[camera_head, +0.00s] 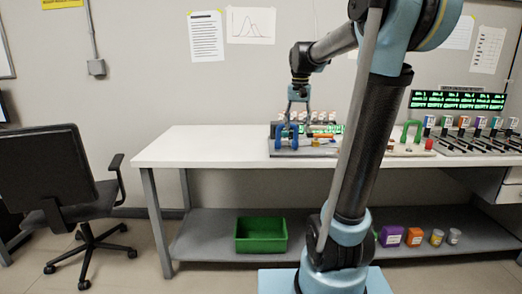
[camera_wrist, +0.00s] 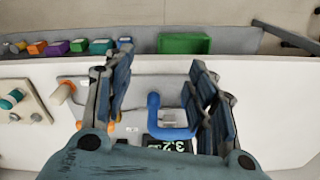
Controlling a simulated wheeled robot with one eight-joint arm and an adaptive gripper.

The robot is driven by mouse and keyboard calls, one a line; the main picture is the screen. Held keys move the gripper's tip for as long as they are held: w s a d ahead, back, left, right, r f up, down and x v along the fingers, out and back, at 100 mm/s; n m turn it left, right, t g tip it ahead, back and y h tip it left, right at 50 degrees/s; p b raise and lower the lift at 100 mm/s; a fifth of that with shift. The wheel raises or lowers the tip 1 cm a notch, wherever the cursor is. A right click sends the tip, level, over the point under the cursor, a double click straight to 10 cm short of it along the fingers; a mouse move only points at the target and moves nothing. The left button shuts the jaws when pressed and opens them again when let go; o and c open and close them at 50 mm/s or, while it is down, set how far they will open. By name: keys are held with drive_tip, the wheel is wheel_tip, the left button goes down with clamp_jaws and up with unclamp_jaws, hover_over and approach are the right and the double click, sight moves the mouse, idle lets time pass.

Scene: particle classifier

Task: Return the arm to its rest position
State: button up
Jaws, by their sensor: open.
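My gripper (camera_head: 299,98) hangs at the end of my arm above the left part of the white table (camera_head: 205,146), pointing down. In the wrist view my gripper (camera_wrist: 160,85) shows its two fingers wide apart with nothing held between them. A blue handle (camera_head: 286,135) stands on the device on the table, just below my gripper. In the wrist view the blue handle (camera_wrist: 156,112) shows between the fingers, close to the right one; I cannot tell whether they touch. A small lit display (camera_wrist: 170,146) sits beside it.
A green bin (camera_head: 262,235) stands on the lower shelf, with a purple box (camera_head: 391,236) and other small containers to its right. A row of dispensers with green screens (camera_head: 457,100) is at the table's right. A black office chair (camera_head: 50,170) is at left. The table's left end is bare.

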drive_tip(key=s+d+f+n+t, duration=0.1)
drive_tip(key=s+d+f, duration=0.1)
drive_tip(key=s+f, duration=0.9)
drive_tip(key=s+d+f+n, duration=0.2)
drive_tip(key=s+f, duration=0.9)
drive_tip(key=s, duration=0.5)
drive_tip(key=shift+s+d+f+t, duration=0.15)
drive_tip(key=shift+d+f+t, duration=0.2)
drive_tip(key=shift+f+t, duration=0.05)
drive_tip(key=shift+w+f, duration=0.2)
drive_tip(key=shift+w, duration=0.25)
